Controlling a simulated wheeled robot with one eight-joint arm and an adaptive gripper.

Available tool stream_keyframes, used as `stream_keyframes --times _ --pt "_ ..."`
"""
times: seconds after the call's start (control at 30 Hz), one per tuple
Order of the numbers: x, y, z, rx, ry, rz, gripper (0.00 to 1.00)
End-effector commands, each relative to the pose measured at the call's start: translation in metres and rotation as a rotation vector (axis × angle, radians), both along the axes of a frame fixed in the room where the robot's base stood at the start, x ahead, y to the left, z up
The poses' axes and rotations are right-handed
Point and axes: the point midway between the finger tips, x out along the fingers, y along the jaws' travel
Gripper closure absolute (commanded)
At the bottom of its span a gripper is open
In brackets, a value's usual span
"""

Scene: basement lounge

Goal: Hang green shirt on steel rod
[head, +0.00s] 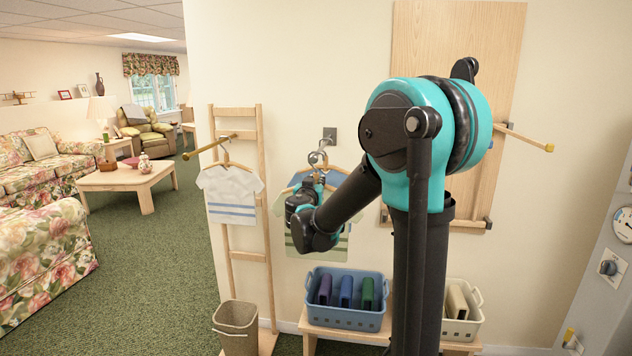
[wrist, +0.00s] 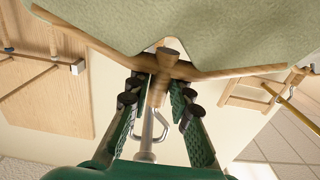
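The green shirt (head: 337,246) hangs below my gripper in the head view, partly hidden by my arm. Its pale green cloth (wrist: 225,30) and wooden hanger (wrist: 215,74) fill the top of the upside-down wrist view. My gripper (wrist: 160,88) has its fingers on both sides of the hanger's wooden neck and looks shut on it. The steel rod (head: 318,157) comes from a grey wall plate, just above and behind my gripper. In the wrist view, bright metal lies beyond the neck; I cannot tell whether the hook is on the rod.
A blue shirt (head: 308,180) hangs close behind the green one. A white striped shirt (head: 231,195) hangs on a wooden stand (head: 263,150) at the left. A blue basket (head: 343,318) sits on a bench below. A wooden board (head: 455,40) with a peg is at the right.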

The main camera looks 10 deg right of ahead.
Motion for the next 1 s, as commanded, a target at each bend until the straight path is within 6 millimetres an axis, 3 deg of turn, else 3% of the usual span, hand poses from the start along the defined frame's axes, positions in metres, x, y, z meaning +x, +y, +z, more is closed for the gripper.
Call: stream_keyframes --times 0.03,0.13,0.57,1.0 --pt "0.0 0.0 0.0 0.0 0.0 0.0 0.71" --pt "0.0 0.0 0.0 0.0 0.0 0.0 0.59" --pt "-0.009 0.003 0.0 0.0 0.0 0.001 0.58" --pt "-0.088 0.029 0.0 0.0 0.0 0.003 0.58"
